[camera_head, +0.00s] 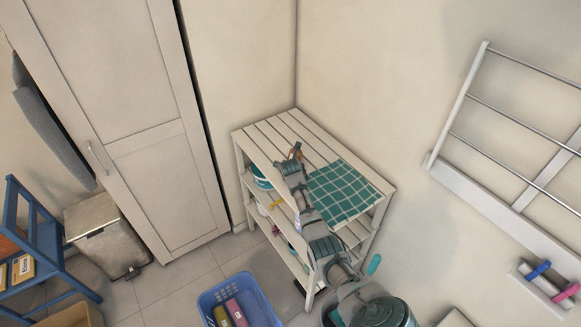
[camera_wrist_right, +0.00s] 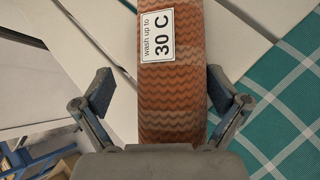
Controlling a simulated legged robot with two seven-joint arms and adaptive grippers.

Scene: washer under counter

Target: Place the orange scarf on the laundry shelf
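The orange scarf (camera_wrist_right: 172,105) has a zigzag pattern and a white "wash up to 30 C" label. My right gripper (camera_head: 294,163) is above the shelf top. In the right wrist view its fingers (camera_wrist_right: 157,92) stand apart on either side of the scarf, with a clear gap on the left and a small one on the right. The palm hides the scarf's near end. My left gripper is not in view.
A teal checked cloth (camera_head: 342,191) lies on the shelf's right part. Lower shelves hold a teal bowl (camera_head: 262,178) and other items. A blue basket (camera_head: 240,300) is on the floor in front. A wall drying rack (camera_head: 500,120) is on the right; a tall cabinet (camera_head: 125,110) on the left.

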